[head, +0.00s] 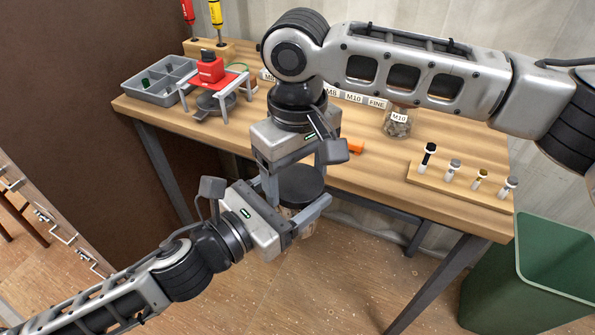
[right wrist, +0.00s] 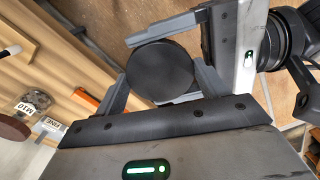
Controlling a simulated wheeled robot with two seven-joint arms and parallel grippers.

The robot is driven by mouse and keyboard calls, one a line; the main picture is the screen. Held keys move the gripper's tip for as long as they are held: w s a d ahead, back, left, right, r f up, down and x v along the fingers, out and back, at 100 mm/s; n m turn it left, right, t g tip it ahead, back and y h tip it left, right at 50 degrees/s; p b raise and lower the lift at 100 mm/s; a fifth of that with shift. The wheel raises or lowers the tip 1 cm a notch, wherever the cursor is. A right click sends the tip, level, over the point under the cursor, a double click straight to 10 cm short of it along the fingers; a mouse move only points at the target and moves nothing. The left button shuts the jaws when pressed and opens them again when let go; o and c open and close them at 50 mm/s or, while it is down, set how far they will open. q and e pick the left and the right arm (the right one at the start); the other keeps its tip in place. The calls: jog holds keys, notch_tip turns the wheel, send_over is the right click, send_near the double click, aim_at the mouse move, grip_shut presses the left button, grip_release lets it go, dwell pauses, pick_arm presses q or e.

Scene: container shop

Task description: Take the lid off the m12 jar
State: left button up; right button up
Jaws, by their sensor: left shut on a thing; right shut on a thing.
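A round dark lid (head: 301,186) is between the two fingers of my right gripper (head: 297,176), which reaches down from above and is shut on it. Below the lid, a small part of the jar (head: 288,213) shows between the fingers of my left gripper (head: 300,210), which is shut on it from the left. The jar is held in the air in front of the table. In the right wrist view the lid (right wrist: 160,72) hides the jar body. The jar's label is hidden, and I cannot tell whether lid and jar are apart.
The wooden table (head: 385,175) carries a jar labelled M10 (head: 398,124), an orange piece (head: 352,147), a wooden rack with several bolts (head: 460,186), a red device on a stand (head: 211,72) and a grey compartment tray (head: 160,90). A green bin (head: 535,285) stands at the right.

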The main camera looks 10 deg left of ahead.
jog(key=shift+r, duration=0.1)
jog(key=o, duration=1.1)
jog(key=shift+c, duration=0.2)
